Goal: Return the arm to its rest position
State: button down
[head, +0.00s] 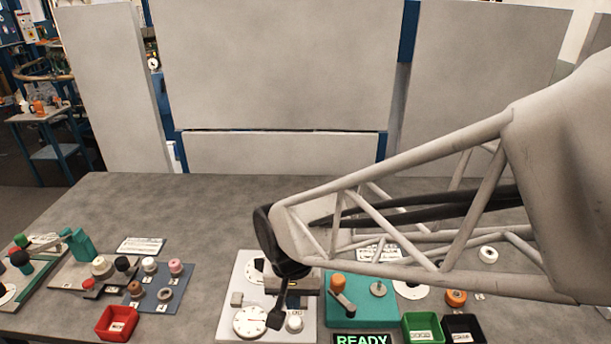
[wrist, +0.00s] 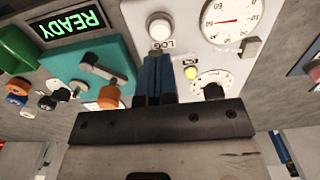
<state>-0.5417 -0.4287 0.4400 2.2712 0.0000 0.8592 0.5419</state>
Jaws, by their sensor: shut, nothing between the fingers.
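My gripper (head: 277,314) hangs over the white instrument panel (head: 226,327), partly hidden by my own arm in the head view. In the wrist view its two dark blue fingers (wrist: 155,78) are side by side and shut, with nothing between them. The arm reaches in from the right and slants down to the left across the table. Whether the fingertips touch anything is unclear.
Green (head: 422,328) and black (head: 462,329) bins stand right. The back table is clear.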

jog(key=shift+d, duration=0.1)
jog(key=s+d+r+t, duration=0.1)
jog(key=s+d+r, duration=0.1)
jog(key=d+r, duration=0.2)
jog(key=s+d+r, duration=0.2)
jog(key=d+r, duration=0.2)
jog(key=d, duration=0.6)
jog(key=s+d+r+t, duration=0.1)
jog(key=s+d+r, duration=0.1)
jog(key=d, duration=0.5)
jog(key=shift+d+r+t, duration=0.3)
jog(key=shift+d+r, duration=0.05)
jog(key=shift+r, duration=0.55)
